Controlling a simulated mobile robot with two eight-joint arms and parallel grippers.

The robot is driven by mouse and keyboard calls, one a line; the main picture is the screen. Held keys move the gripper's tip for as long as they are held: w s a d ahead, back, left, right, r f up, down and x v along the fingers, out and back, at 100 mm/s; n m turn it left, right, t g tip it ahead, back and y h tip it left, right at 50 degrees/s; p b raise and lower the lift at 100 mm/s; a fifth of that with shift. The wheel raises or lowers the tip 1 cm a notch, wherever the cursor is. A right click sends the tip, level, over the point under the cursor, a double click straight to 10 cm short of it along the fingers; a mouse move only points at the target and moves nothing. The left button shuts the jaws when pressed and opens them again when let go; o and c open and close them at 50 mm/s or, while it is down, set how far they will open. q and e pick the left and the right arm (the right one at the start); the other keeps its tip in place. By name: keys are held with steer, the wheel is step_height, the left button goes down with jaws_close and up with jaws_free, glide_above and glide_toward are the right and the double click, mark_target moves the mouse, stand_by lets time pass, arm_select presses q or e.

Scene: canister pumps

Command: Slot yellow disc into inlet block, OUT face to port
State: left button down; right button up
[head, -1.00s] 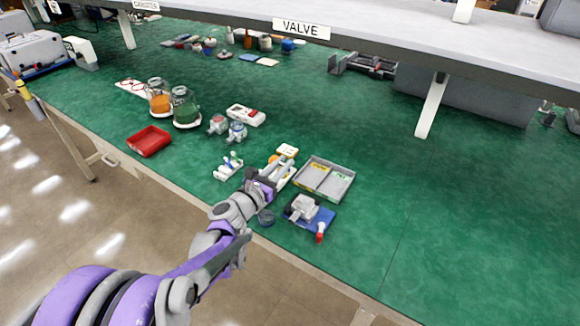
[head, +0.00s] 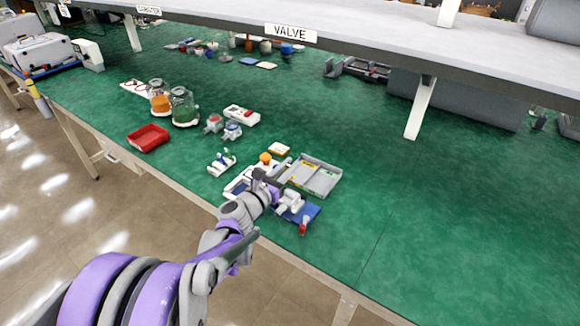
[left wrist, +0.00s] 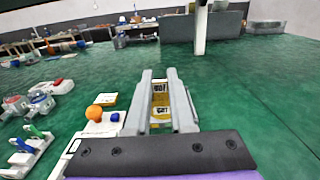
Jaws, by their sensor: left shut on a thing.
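My left gripper (head: 282,168) is above the white plate, beside the grey tray's left edge. In the left wrist view its fingers (left wrist: 160,88) are closed around a yellow piece with OUT lettering (left wrist: 160,112), apparently the yellow disc. Its edges are largely hidden by the fingers. A second yellow lettered patch (left wrist: 160,86) shows beyond it. A white block on a blue base (head: 292,203), with a red-tipped part, stands just right of my gripper. A white plate with an orange ball (head: 265,158) lies behind the gripper. I cannot tell surely which one is the inlet block.
The grey tray (head: 330,186) has yellow and green labels. The green bench is clear to the right. A shelf (head: 360,45) overhangs the back.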

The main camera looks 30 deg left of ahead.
arm_select(q)
steer(key=shift+f, duration=0.1)
steer(key=b, duration=0.4)
glide_above(289, 193)
steer(key=shift+s+d+f, duration=0.1)
steer(key=shift+s+f, duration=0.05)
steer(key=shift+f, duration=0.8)
steer(key=shift+s+d+f, duration=0.15)
steer(key=shift+f, duration=0.75)
steer(key=shift+s+d+f, duration=0.1)
steer(key=shift+s+f, duration=0.05)
steer(key=shift+f, duration=0.8)
steer(key=shift+f+b, duration=1.8)
steer(key=shift+f, duration=0.7)
steer(key=c, duration=0.7)
jaws_free()
steer(key=s, duration=0.7)
steer(key=s+a, duration=0.1)
steer(key=s, duration=0.2)
steer(key=shift+s+p, duration=0.4)
